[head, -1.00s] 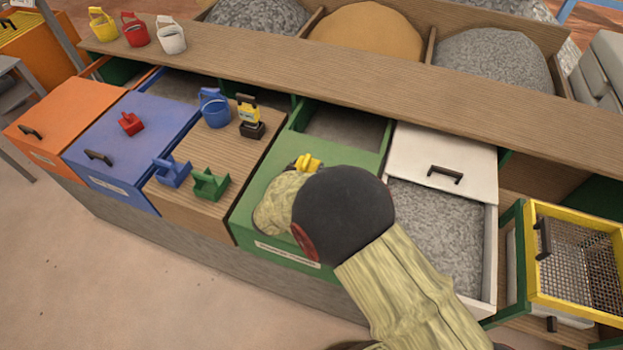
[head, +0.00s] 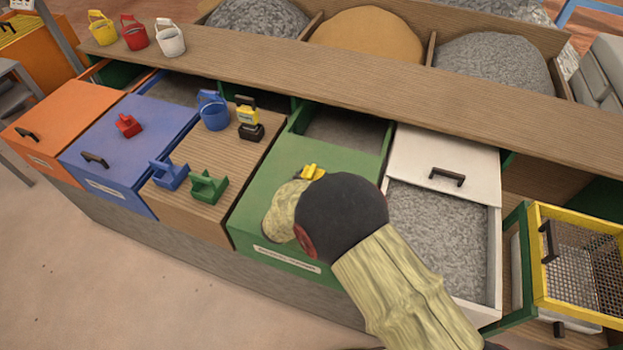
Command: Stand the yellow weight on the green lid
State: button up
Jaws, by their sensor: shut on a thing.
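The yellow weight (head: 313,172) shows just beyond my wrist, over the green lid (head: 270,212). Its lower part is hidden behind my arm, so I cannot tell whether it touches the lid. My gripper (head: 301,181) is shut on the yellow weight; its fingers are mostly hidden by my wrist. The green lid lies over the front of its bin, and the bin's back part is open.
A wooden lid (head: 192,215) to the left bears a blue weight (head: 168,174), a green weight (head: 208,187), a blue bucket (head: 213,112) and a yellow-black object (head: 249,122). A red weight (head: 128,125) stands on the blue lid (head: 130,163). An open gravel bin (head: 440,240) is right.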

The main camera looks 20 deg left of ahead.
jog(key=o, duration=1.8)
jog(key=shift+s+r, duration=0.1)
jog(key=shift+r, duration=0.1)
jog(key=p+v, duration=0.3)
jog(key=v, duration=0.9)
jog(key=shift+f, duration=0.15)
